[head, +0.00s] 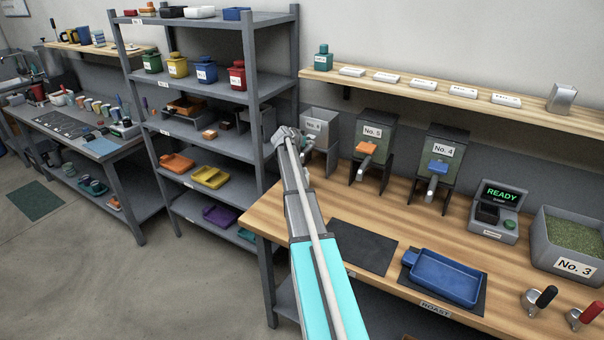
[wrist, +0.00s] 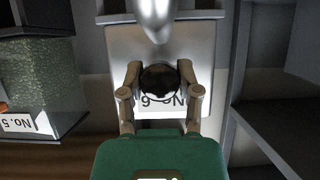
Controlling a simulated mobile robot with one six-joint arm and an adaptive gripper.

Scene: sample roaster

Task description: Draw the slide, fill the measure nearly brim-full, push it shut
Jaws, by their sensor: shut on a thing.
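My gripper (wrist: 160,78) is shut on a dark rounded piece (wrist: 161,82) in front of the pale hopper No. 6 (wrist: 205,60). I cannot tell whether this piece is a slide knob or a measure's handle. A shiny, rounded metal part (wrist: 156,18) shows beyond it in the wrist view, which is upside down. In the head view, hopper No. 6 (head: 313,125) stands at the back left of the bench, with my gripper (head: 285,132) close to its front. The gap between them, No. 6's slide and any fill level are hidden. Two metal scoops, black-handled (head: 538,302) and red-handled (head: 585,315), rest at the bench's front right.
Hopper No. 5 (head: 375,135), with an orange slide, and No. 4 (head: 445,150), with a blue slide, stand right of No. 6. A scale (head: 495,222), a bean bin (head: 570,262) and a blue tray (head: 445,282) occupy the right. A dark mat (head: 362,246) is bare. Grey shelving (head: 265,80) is left.

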